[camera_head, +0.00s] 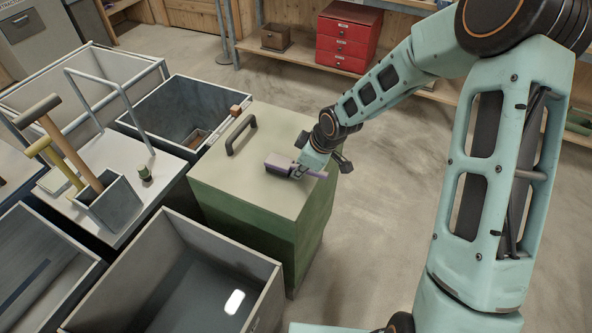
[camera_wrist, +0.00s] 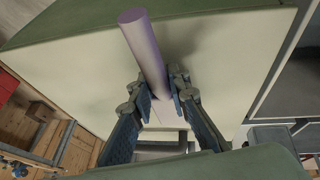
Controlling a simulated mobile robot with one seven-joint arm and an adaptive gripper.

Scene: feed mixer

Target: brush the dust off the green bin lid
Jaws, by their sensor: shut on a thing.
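The green bin (camera_head: 242,222) stands in the middle of the head view. Its lid (camera_head: 262,128) looks pale beige on top, as if dust-covered, and carries a dark handle (camera_head: 241,134). The lid's pale top also fills much of the wrist view (camera_wrist: 70,80). My gripper (camera_head: 302,170) is over the lid's right front part, shut on a brush (camera_head: 279,164) with a purple handle. In the wrist view the handle (camera_wrist: 146,50) passes between the fingers (camera_wrist: 160,92). The brush head is low at the lid; the bristles and any contact are hidden.
An open grey bin (camera_head: 255,297) stands in front of the green bin, and another open bin (camera_head: 205,100) behind left. A box holding long-handled tools (camera_head: 112,205) stands left. A red drawer cabinet (camera_head: 347,37) is at the back. The floor to the right is clear.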

